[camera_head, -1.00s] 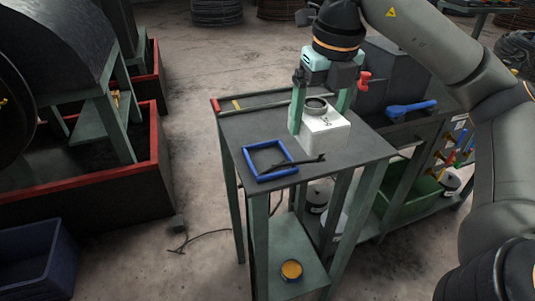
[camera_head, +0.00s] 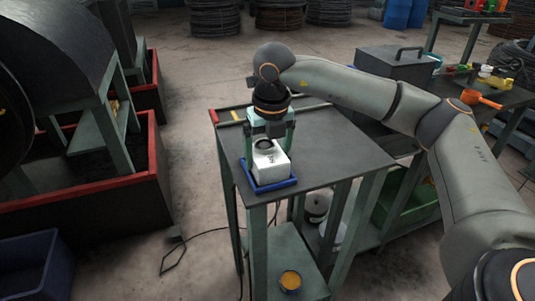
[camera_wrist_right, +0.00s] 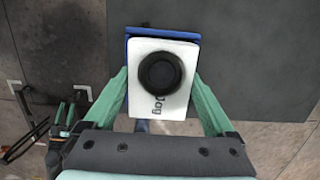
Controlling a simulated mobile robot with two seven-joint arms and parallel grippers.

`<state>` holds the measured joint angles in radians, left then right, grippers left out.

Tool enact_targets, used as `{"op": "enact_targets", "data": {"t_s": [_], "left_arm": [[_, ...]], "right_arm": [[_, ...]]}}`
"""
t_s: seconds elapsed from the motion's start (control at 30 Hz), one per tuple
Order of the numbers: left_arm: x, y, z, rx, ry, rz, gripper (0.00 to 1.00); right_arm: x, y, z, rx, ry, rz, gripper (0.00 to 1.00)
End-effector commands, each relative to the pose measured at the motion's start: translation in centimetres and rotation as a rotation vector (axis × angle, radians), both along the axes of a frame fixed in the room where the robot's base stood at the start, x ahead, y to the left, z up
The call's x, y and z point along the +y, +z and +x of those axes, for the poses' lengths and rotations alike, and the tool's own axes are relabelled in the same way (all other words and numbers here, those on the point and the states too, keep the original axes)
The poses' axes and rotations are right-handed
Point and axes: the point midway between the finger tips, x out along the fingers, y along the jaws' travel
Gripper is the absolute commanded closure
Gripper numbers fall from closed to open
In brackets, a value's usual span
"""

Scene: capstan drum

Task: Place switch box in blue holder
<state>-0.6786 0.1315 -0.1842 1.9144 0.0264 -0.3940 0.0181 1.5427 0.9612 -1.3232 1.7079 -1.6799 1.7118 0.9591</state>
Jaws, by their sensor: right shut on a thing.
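The switch box (camera_head: 268,170) is white with a black round button on top and shows from above in the right wrist view (camera_wrist_right: 147,105). My right gripper (camera_head: 269,153) is shut on it, one green finger on each side. The blue holder (camera_head: 272,187), a low square frame, lies on the dark table under and around the box's base. In the right wrist view the holder (camera_wrist_right: 160,32) shows along the box's far and left edges. The box looks upright; I cannot tell whether its bottom touches the table. My left gripper is not in view.
The dark table (camera_head: 335,160) is clear to the right of the holder. A yellow-topped can (camera_head: 290,281) stands on the lower shelf. A grey box with a handle (camera_head: 395,65) stands behind right.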

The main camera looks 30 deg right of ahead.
Motion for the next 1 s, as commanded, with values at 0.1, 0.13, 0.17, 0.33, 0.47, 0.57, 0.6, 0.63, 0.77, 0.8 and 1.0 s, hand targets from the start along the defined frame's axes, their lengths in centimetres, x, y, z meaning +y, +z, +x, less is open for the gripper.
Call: {"op": "enact_targets", "data": {"t_s": [0.1, 0.13, 0.17, 0.33, 0.47, 0.57, 0.6, 0.63, 0.77, 0.8, 1.0], "left_arm": [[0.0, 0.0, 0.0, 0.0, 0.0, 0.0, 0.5], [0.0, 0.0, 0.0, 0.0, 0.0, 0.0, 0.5], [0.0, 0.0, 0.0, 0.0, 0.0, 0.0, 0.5], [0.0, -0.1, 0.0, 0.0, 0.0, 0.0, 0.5], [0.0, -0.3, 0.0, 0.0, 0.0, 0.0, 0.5], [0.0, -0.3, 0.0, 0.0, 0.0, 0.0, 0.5], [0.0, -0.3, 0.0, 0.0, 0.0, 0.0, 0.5], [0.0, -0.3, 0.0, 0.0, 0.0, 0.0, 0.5], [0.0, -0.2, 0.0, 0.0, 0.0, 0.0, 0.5], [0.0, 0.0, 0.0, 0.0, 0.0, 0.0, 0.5], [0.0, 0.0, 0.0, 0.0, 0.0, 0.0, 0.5]], "right_arm": [[0.0, -0.1, 0.0, -0.005, -0.001, 0.001, 1.0], [0.0, -0.1, 0.0, -0.005, -0.001, 0.001, 1.0], [0.0, -0.1, 0.0, -0.005, -0.001, 0.001, 1.0], [0.0, -0.3, 0.0, -0.004, -0.001, 0.001, 1.0], [0.0, -0.6, 0.0, -0.001, -0.001, 0.0, 0.06], [0.0, -0.6, 0.0, -0.001, 0.0, 0.0, 0.0], [0.0, -0.6, 0.0, -0.001, -0.001, 0.0, 0.0], [0.0, -0.5, 0.0, -0.001, -0.001, 0.0, 0.0], [0.0, -0.4, 0.0, -0.001, -0.001, 0.0, 0.0], [0.0, -0.3, 0.0, -0.001, -0.001, 0.0, 0.0], [0.1, 2.2, -0.2, -0.007, -0.001, 0.002, 0.0]]}}
